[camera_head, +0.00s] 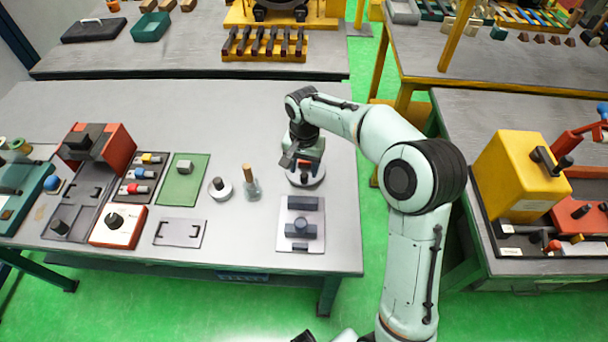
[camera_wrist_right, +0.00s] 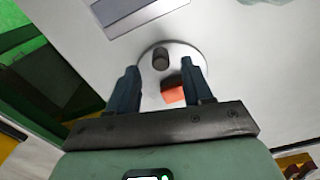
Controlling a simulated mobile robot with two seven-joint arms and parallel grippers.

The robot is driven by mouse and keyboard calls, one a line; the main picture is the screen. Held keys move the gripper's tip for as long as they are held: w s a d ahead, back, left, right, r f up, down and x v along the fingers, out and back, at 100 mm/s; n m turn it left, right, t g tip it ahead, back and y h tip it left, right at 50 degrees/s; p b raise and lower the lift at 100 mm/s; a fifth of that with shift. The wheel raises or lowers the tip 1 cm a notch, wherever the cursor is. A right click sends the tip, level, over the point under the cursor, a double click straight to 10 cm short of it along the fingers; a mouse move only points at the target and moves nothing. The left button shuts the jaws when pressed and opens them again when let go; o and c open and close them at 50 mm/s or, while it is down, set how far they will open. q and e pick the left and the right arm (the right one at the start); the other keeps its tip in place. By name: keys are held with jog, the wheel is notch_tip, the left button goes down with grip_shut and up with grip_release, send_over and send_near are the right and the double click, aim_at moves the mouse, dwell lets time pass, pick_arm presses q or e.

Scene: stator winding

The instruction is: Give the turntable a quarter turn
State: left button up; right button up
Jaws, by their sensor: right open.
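The turntable is a round pale disc (camera_head: 314,181) near the right edge of the grey workbench. In the right wrist view the turntable (camera_wrist_right: 185,54) carries a dark upright post (camera_wrist_right: 160,59) and a red-orange block (camera_wrist_right: 174,95). My right gripper (camera_head: 301,167) is over the turntable and hides part of it in the head view. In the right wrist view the right gripper (camera_wrist_right: 162,78) is open, with its fingers apart on either side of the post and block. Whether either finger touches them I cannot tell.
A grey plate with a dark fixture (camera_head: 301,226) lies just in front of the turntable. A bottle with a wooden top (camera_head: 251,184) and a small round base with a knob (camera_head: 220,189) stand to its left. The green board (camera_head: 184,190) lies farther left. The bench edge is close on the right.

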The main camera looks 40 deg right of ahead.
aim_at(305, 175)
jog(key=shift+f, duration=1.9)
grip_shut()
jog(key=shift+s+d+r+n, duration=0.1)
jog(key=shift+d+n, duration=0.05)
jog(key=shift+n, duration=0.25)
